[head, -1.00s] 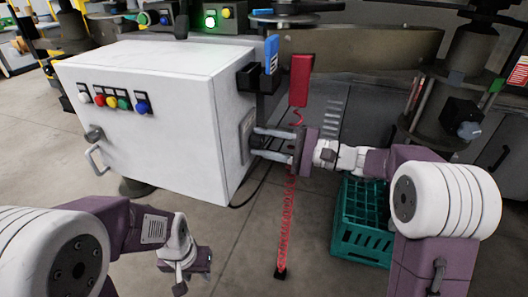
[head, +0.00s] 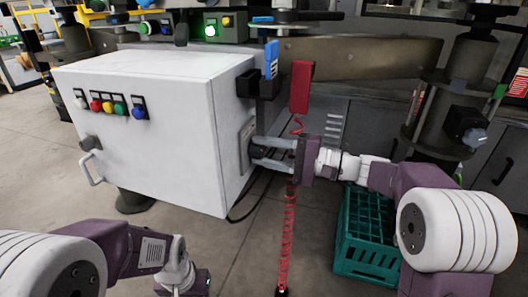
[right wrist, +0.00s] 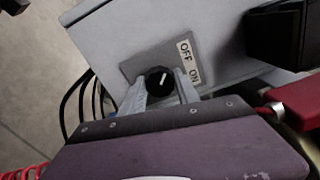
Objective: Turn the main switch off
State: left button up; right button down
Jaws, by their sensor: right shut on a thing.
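The main switch is a round black knob (right wrist: 159,80) with a white pointer line, on a grey plate (head: 246,141) on the right side of the white cabinet (head: 150,150). An OFF and ON label (right wrist: 190,62) sits beside the knob. The pointer line slants up in the right wrist view, closer to the OFF word than to ON. My right gripper (head: 256,152) is at the plate, its two fingers shut on the knob from either side. My left gripper (head: 186,284) is low, partly cut off by the bottom edge.
A red box (head: 301,87) with a coiled red cord (head: 288,230) hangs right of the cabinet. A blue-topped black holder (head: 271,70) stands above the switch. A green crate (head: 365,235) lies on the floor below my right arm. Coloured buttons (head: 120,105) line the cabinet front.

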jog(key=c, duration=0.9)
grip_release()
jog(key=p+v, duration=0.4)
jog(key=v, duration=0.5)
